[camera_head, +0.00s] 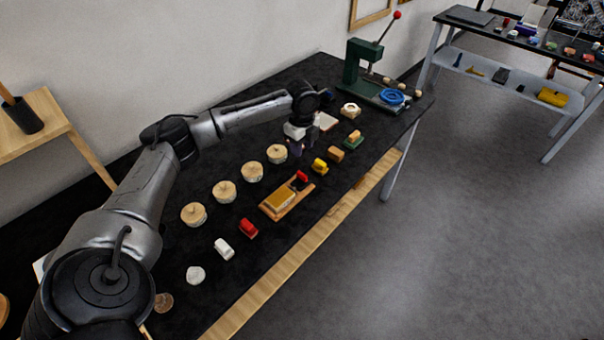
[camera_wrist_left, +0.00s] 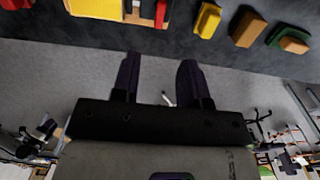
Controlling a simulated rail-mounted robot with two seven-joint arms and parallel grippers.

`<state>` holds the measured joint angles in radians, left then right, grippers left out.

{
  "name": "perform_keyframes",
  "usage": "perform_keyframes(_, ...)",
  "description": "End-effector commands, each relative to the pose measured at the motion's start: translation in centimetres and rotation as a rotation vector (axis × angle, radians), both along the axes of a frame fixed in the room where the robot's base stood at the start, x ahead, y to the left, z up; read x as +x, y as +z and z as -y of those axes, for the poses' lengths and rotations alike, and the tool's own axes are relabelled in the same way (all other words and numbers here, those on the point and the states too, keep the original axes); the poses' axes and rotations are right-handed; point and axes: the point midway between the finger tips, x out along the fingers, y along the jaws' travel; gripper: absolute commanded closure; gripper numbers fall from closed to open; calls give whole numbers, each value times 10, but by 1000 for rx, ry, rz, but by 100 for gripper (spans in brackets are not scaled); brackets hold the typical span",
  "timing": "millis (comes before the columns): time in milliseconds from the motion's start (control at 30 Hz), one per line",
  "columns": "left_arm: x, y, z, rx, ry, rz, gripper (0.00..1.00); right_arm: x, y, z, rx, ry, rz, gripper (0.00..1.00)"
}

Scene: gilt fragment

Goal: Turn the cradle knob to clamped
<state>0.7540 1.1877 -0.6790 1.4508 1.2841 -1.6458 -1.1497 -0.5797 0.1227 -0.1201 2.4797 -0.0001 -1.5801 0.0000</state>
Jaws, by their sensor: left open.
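The cradle is a wooden base (camera_head: 268,211) in the middle of the black table, with a gilt, yellowish fragment (camera_head: 283,199) lying on it. At its far right end is a dark part with a red piece (camera_head: 302,176), which looks like the knob; its setting is too small to read. The fragment (camera_wrist_left: 97,7) and the red piece (camera_wrist_left: 160,12) also show at the top edge of the left wrist view. My left gripper (camera_head: 296,149) is above the table beyond the cradle, apart from it. Its fingers (camera_wrist_left: 158,82) are open and empty. My right gripper is not visible.
Several round wooden-topped pieces (camera_head: 224,191) line the table behind the cradle. A green press (camera_head: 358,70) stands at the far end.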

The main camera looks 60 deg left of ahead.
Motion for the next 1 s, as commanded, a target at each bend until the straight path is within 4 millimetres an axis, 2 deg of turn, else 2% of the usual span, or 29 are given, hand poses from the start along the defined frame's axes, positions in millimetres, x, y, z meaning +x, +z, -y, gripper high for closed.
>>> perform_keyframes(200,-1,-42,1,0,1,-4,60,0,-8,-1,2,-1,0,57)
perform_keyframes(500,0,-93,1,0,1,-2,60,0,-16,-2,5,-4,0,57)
perform_keyframes(700,0,-115,1,2,2,-2,60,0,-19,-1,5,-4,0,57)
perform_keyframes(1000,0,-125,0,2,2,0,60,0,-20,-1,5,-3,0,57)
